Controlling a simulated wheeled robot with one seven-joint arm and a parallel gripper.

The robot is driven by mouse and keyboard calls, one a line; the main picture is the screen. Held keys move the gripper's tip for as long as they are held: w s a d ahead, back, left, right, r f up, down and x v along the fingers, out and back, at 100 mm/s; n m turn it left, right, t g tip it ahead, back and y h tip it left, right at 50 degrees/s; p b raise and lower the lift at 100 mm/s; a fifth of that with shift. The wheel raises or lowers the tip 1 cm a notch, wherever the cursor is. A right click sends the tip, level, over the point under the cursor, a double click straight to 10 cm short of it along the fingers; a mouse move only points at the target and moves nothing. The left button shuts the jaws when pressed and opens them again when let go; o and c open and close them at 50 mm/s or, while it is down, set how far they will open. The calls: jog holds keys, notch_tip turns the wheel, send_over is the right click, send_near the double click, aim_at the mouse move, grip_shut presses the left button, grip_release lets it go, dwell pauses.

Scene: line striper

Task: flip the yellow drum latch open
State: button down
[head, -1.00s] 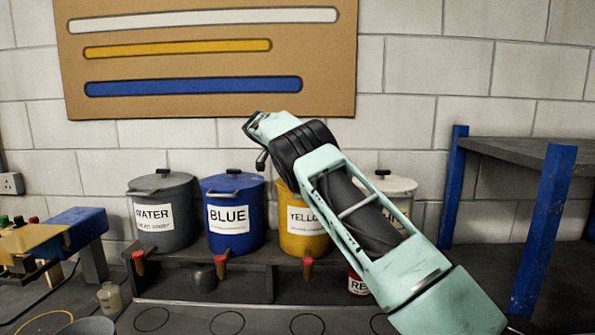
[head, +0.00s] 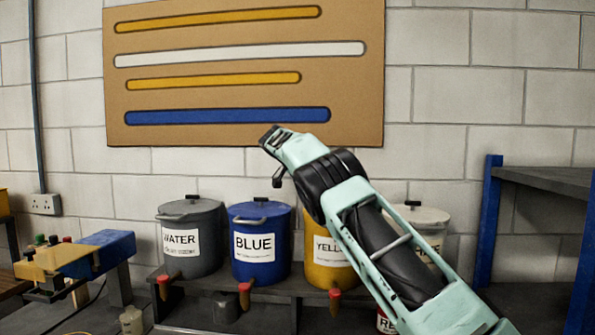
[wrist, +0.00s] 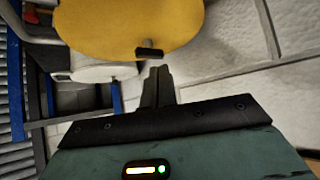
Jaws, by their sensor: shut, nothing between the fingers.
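The yellow drum (head: 325,270) stands on the bench between the blue drum and a pale drum. My arm hides much of its right side and top in the head view. In the wrist view, its round yellow top (wrist: 125,20) fills the upper part, with a small dark part (wrist: 150,50), probably the latch, at its near edge. My gripper (head: 278,181) is above the drums, near the gap between blue and yellow. In the wrist view its fingers (wrist: 158,72) are together and empty, just below the dark part. I cannot tell whether they touch it.
The grey water drum (head: 192,240) and blue drum (head: 260,245) stand to the left. The pale drum (head: 425,220) is partly behind my arm. Red-handled taps (head: 245,290) stick out in front. A blue-posted shelf (head: 487,220) stands right. A striped board (head: 245,97) hangs behind.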

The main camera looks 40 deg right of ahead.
jog(key=p+v, duration=0.2)
jog(key=v, duration=0.9)
jog(key=shift+w+a, duration=0.25)
